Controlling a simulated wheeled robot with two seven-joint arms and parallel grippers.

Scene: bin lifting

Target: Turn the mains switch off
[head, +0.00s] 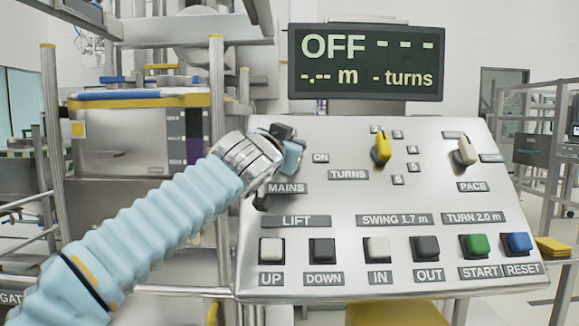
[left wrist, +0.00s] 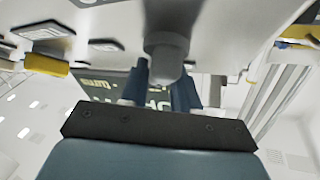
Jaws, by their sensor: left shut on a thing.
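The mains switch is mostly hidden behind my left gripper (head: 284,152) in the head view, above the MAINS label (head: 286,188) and beside the ON label (head: 320,158). In the left wrist view, a grey knob (left wrist: 166,58) stands out from the panel between the two fingers of my left gripper (left wrist: 161,88), which is shut on it. The knob's pointing direction cannot be made out. The display (head: 366,62) above the panel reads OFF, with dashes for metres and turns. My right gripper is not in view.
The sloped panel (head: 450,190) also carries a yellow turns switch (head: 381,148) and a pale pace switch (head: 466,152). A row of push buttons runs along its lower edge, including green START (head: 475,245) and blue RESET (head: 516,243). Metal rails stand at the left.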

